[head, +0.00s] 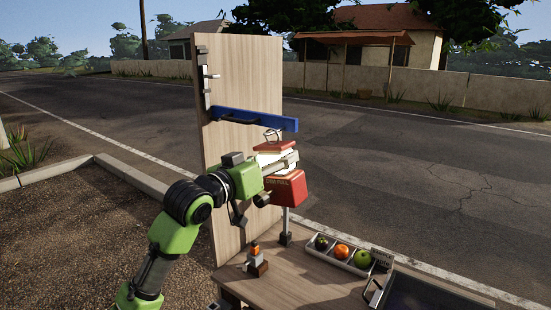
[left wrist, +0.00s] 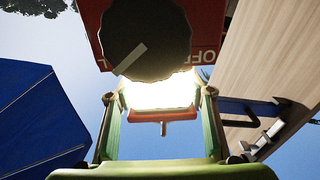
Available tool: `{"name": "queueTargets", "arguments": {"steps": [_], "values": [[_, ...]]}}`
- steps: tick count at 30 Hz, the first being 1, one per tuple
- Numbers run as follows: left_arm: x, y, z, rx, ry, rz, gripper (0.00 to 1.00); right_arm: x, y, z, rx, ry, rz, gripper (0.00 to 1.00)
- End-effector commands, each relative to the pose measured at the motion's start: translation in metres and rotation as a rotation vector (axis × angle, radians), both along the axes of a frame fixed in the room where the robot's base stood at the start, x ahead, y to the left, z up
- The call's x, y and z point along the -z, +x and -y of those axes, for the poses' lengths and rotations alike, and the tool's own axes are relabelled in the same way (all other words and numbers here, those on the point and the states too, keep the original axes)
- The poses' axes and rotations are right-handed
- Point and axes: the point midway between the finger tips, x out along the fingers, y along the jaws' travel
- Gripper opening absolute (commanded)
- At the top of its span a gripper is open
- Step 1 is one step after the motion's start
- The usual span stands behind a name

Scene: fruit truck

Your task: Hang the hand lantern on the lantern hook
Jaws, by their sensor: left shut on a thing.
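The hand lantern (head: 287,191) has a red base with lettering, a bright lit middle and a red cap with a thin metal handle (head: 272,134). My left gripper (head: 280,163) is shut around its lit middle and holds it upright above the table. In the left wrist view the lantern (left wrist: 150,92) shows its dark knob and glow between my fingers. A blue bar (head: 255,118) sticks out from the wooden panel; it may be the lantern hook. The handle is close to its right end; I cannot tell whether they touch. My right gripper is out of view.
The wooden panel (head: 240,75) carries a grey bracket (head: 205,78). On the table (head: 285,285) stand a small orange-topped object (head: 255,260), a metal post (head: 285,232) and a fruit tray (head: 322,258). A dark bin (head: 415,292) is at right. A blue surface (left wrist: 38,115) fills the wrist view's left.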

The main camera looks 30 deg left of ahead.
Motion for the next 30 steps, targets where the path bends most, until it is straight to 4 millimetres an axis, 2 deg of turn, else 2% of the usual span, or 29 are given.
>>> {"name": "queueTargets", "arguments": {"steps": [8, 9, 11, 25, 30], "values": [[-0.003, -0.001, 0.0, 0.0, 0.001, 0.006, 0.07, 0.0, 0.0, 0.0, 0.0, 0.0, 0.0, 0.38], [-0.003, -0.001, 0.0, 0.0, 0.001, 0.006, 0.51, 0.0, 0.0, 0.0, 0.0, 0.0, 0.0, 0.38], [-0.003, -0.001, 0.0, 0.0, 0.001, 0.006, 0.66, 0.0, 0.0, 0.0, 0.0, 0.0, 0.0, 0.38], [0.002, -0.001, 0.0, 0.0, -0.001, -0.005, 0.68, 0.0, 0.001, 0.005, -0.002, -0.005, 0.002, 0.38], [0.002, -0.015, -0.001, 0.001, 0.001, -0.003, 0.68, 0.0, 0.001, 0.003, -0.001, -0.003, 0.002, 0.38]]}}
